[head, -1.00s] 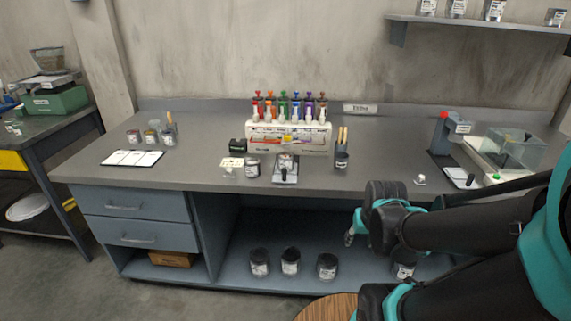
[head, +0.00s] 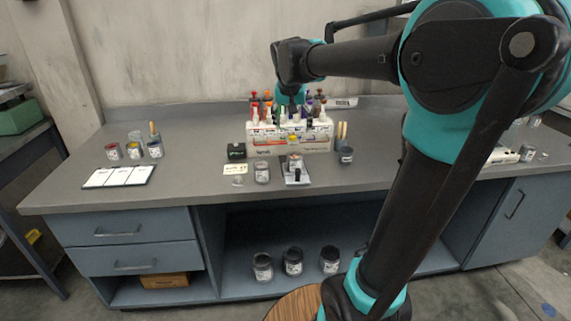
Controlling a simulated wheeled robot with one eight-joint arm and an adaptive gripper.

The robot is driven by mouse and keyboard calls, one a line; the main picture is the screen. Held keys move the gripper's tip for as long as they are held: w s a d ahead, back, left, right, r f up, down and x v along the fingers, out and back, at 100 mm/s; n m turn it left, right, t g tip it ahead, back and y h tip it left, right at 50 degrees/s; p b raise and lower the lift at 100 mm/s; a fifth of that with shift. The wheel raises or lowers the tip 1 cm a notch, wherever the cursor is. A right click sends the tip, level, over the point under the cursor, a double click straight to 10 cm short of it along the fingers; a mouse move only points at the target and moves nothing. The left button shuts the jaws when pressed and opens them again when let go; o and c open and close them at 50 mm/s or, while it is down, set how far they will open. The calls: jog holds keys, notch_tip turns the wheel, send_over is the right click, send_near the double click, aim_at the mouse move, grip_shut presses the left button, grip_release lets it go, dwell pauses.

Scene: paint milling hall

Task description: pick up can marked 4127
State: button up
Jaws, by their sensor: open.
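Several small labelled cans are in the head view, and their numbers are too small to read, so I cannot tell which one is 4127. One grey can (head: 262,173) stands on the bench beside a small scale, and another can (head: 294,162) sits on that scale. Three dark-lidded cans stand on the lower shelf: a left one (head: 262,267), a middle one (head: 292,262) and a right one (head: 330,260). My gripper (head: 290,104) is above the bench, in front of the bottle rack in the picture, open and clear of the cans. Its fingertips are hard to make out.
The bottle rack (head: 289,137) stands at the bench's back. A dark cup with sticks (head: 346,156) is to its right. A round wooden stool top (head: 296,303) is in front. My arm hides the bench's right part.

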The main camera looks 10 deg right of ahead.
aim_at(295, 155)
jog(key=x, duration=1.7)
jog(key=c, duration=1.4)
jog(key=shift+o, duration=0.2)
